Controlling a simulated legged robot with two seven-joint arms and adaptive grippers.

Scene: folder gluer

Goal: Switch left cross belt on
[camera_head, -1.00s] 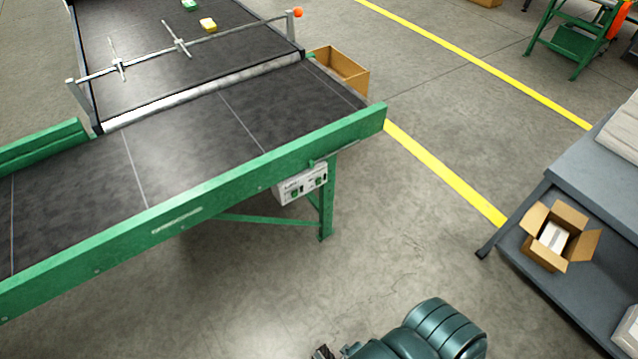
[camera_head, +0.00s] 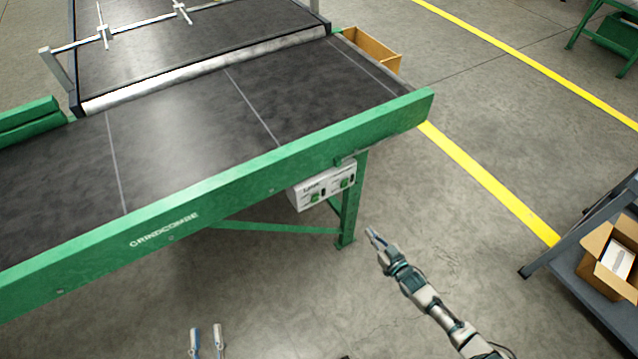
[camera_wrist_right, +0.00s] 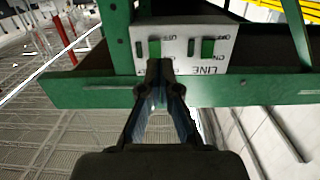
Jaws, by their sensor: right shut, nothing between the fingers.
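A white control box (camera_head: 326,186) is fixed below the green side rail of the dark conveyor belt (camera_head: 180,150). It carries two green switches, left (camera_head: 314,197) and right (camera_head: 344,183); the left label seems to read "Line", the other is too small to read. The right wrist view shows the box (camera_wrist_right: 225,50) upside down. My right gripper (camera_head: 373,235) is shut and empty, apart from the box and below right of it. In the wrist view its tips (camera_wrist_right: 160,68) overlap the box near the left-hand green switch (camera_wrist_right: 155,48). My left gripper (camera_head: 207,338) is open at the bottom edge.
A green leg (camera_head: 350,210) and a cross brace (camera_head: 275,227) stand beneath the conveyor by the box. A cardboard box (camera_head: 608,262) sits on a grey cart at the right. The floor between conveyor and cart is clear.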

